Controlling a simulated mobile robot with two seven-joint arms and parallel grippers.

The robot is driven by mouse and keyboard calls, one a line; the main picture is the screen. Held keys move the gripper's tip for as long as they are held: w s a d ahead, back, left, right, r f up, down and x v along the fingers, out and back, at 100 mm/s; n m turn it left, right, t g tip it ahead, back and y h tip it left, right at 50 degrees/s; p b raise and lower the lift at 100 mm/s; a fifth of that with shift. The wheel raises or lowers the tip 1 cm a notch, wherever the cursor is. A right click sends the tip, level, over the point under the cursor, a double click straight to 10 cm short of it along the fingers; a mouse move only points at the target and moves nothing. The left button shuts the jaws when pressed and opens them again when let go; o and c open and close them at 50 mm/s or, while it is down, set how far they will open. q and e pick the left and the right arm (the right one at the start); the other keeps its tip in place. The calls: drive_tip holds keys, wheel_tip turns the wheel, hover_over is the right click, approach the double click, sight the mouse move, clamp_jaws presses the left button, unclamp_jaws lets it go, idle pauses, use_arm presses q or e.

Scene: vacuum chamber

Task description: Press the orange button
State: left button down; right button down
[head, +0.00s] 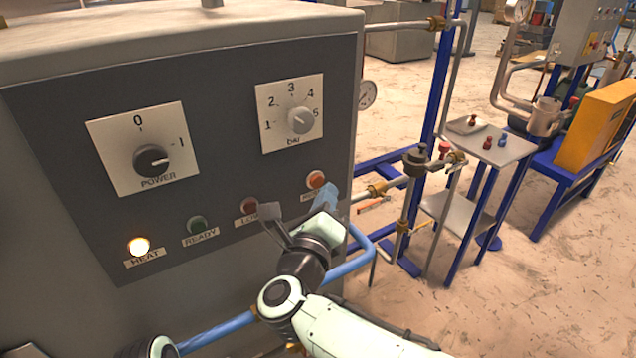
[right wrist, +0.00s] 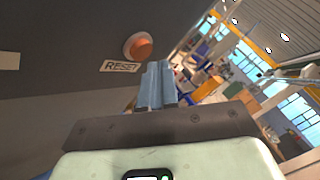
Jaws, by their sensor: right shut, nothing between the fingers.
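The orange button (head: 316,180) is a round knob at the lower right of the dark control panel. In the right wrist view the orange button (right wrist: 138,46) stands above a RESET label (right wrist: 120,66). My right gripper (head: 328,194) is shut and empty, with its bluish fingers just below and right of the button in the head view. The fingers partly hide the button's label there. In the right wrist view the shut fingertips (right wrist: 155,70) are below and right of the button, with a visible gap between them in the picture. My left gripper is not in view.
The panel (head: 215,105) also has a power knob (head: 151,159), a bar knob (head: 301,121), a lit heat lamp (head: 138,246), a green lamp (head: 197,224) and a red lamp (head: 250,205). Pipes and a valve (head: 415,160) stand right of the cabinet.

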drive_tip(key=s+d+b, duration=0.1)
drive_tip(key=s, duration=0.1)
drive_tip(key=s+d+b, duration=0.2)
idle(0.3)
idle(0.4)
